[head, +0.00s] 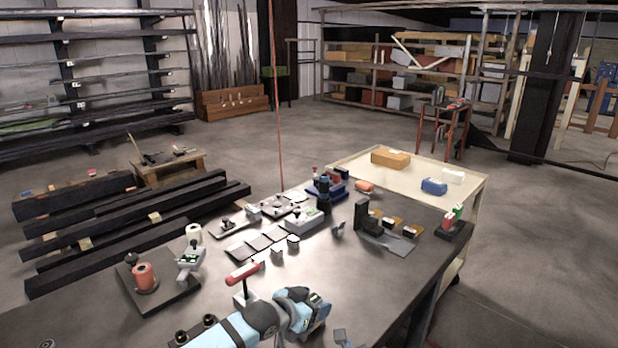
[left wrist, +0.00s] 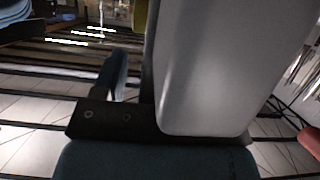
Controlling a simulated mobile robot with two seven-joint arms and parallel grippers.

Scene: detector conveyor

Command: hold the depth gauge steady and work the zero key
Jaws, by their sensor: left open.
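A grey device with a small green display (head: 190,260) stands on a dark board at the left of the bench; its shape fits a depth gauge. A second grey unit with a green display (head: 303,217) lies near the bench middle, so I cannot be sure which is the gauge. The zero key is too small to make out. My left gripper (head: 308,312) is at the bench's front middle, open, apart from both devices. In the left wrist view, a large pale grey part fills the middle and no gauge can be made out. My right gripper is not in view.
A red-handled tool (head: 243,273) stands just behind my left arm. A red cylinder (head: 145,276) stands on the dark board (head: 172,298). A black angled fixture (head: 362,222) is at right. A pale cart (head: 445,198) adjoins the far right. Bare bench lies around (head: 350,280).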

